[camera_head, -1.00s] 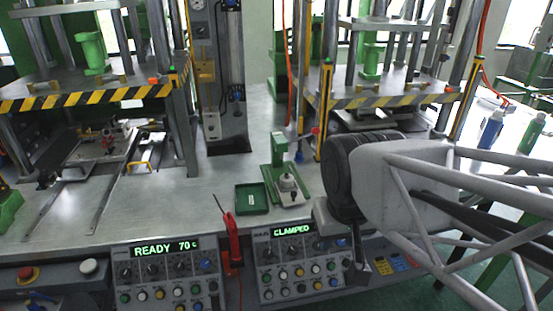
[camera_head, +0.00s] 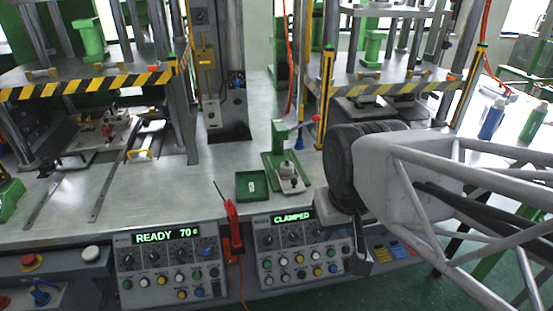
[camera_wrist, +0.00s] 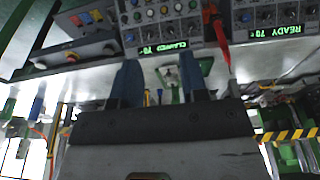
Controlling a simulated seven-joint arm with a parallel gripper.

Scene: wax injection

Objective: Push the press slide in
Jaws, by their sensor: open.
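The left press has a slide plate (camera_head: 88,140) on two rails that run toward the front edge, with a small metal and red mould assembly (camera_head: 115,122) on it. A yellow handle (camera_head: 140,154) stands to its right. In the right press, metal plates (camera_head: 365,110) lie under the raised platen, partly hidden by my arm. I cannot tell which slide is meant. My gripper (camera_head: 362,245) hangs over the front edge by the right control panel, apart from both presses. In the wrist view its two dark fingers (camera_wrist: 159,78) are spread, with nothing between them.
A green tray (camera_head: 251,185) and a green stand with a metal cup (camera_head: 288,170) sit mid-bench. A red tool (camera_head: 233,222) stands between the control panels, whose displays read READY 70 (camera_head: 167,235) and CLAMPED (camera_head: 292,217). Blue (camera_head: 491,118) and green bottles (camera_head: 533,122) stand at right.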

